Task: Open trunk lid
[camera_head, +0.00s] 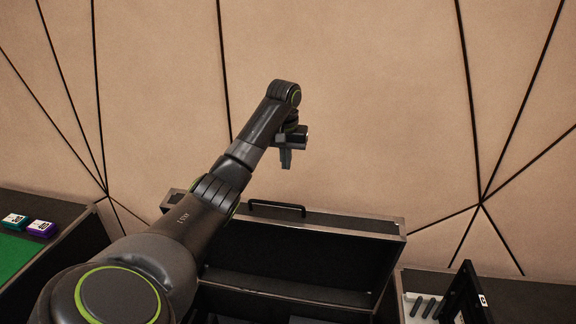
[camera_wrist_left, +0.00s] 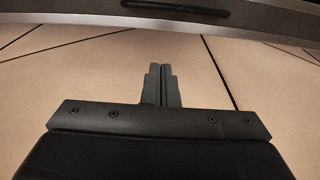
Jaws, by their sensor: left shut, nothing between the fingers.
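The black trunk lid (camera_head: 300,251) is raised, with its dark inner face showing above the trunk body (camera_head: 279,292). A black handle (camera_head: 277,207) sits at the lid's upper edge. My left gripper (camera_head: 286,160) is shut and empty, pointing down above the lid's upper edge, apart from the handle in the head view. In the left wrist view the closed fingers of my left gripper (camera_wrist_left: 161,85) have nothing between them. The lid's grey edge (camera_wrist_left: 225,22) and dark handle (camera_wrist_left: 145,9) cross the top of that view. My right gripper is not in view.
At the left, a dark table (camera_head: 82,243) holds a green mat (camera_head: 12,256), a green box (camera_head: 14,221) and a purple box (camera_head: 41,229). At the right, a black frame (camera_head: 466,292) stands beside a white tray (camera_head: 411,312) with dark sticks. A beige panelled wall (camera_head: 370,110) rises behind.

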